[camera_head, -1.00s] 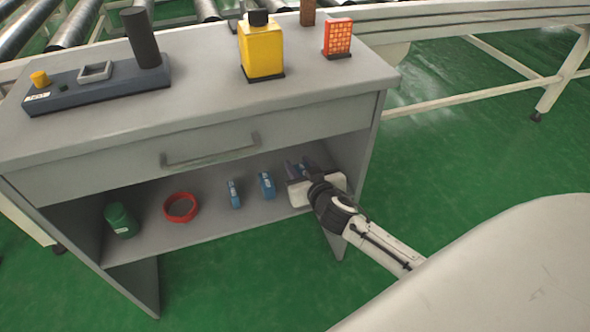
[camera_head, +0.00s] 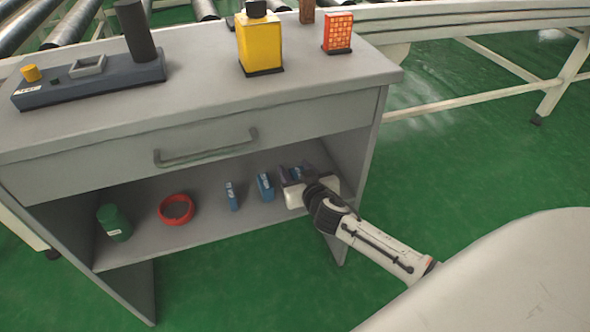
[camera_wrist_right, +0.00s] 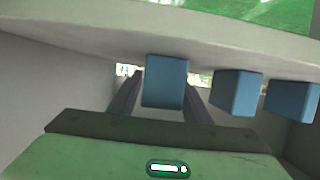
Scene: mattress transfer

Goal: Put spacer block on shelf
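My right gripper (camera_head: 293,172) reaches into the open shelf compartment of the grey cabinet (camera_head: 190,235), near its right end. Its fingers stand on either side of a blue spacer block (camera_head: 297,173). In the right wrist view the block (camera_wrist_right: 165,82) sits between the dark fingers (camera_wrist_right: 160,92), with a narrow gap at the left finger; the gap at the right finger is hard to see. The block appears to rest on the shelf board, which shows at the top of that view. Two more blue blocks stand in a row beside it (camera_head: 265,187) (camera_head: 232,196). My left gripper is not in view.
A red ring-shaped dish (camera_head: 177,210) and a green bottle (camera_head: 114,222) stand farther left on the shelf. The drawer handle (camera_head: 207,150) sticks out above. A yellow bottle (camera_head: 260,42), an orange box (camera_head: 338,33) and a dark fixture (camera_head: 85,82) stand on top. The right side panel (camera_head: 355,150) is close to my gripper.

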